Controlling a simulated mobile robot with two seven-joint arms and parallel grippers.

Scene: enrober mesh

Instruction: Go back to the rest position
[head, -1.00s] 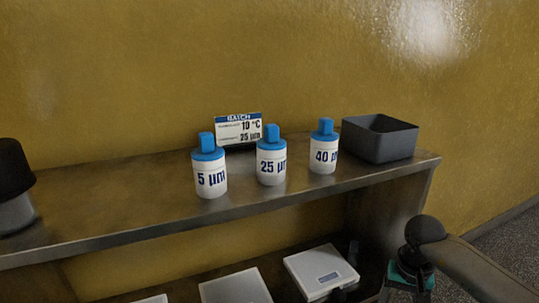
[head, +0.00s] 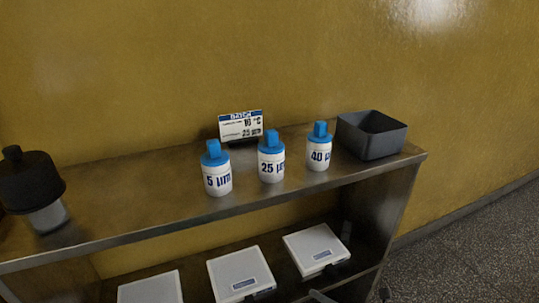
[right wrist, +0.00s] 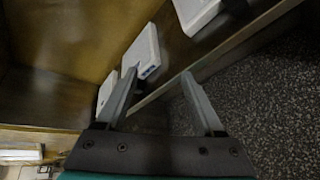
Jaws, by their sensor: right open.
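My right gripper (right wrist: 159,76) is open and empty in the right wrist view, its two fingers spread apart. It is low by the shelf unit, with the pale boxes on the lower shelf and the speckled floor beyond its fingers. In the head view, at most a small dark part of it shows at the bottom edge, right of centre. My left gripper is not in view.
White boxes (head: 240,272) lie below. Floor (head: 470,235) is clear at right.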

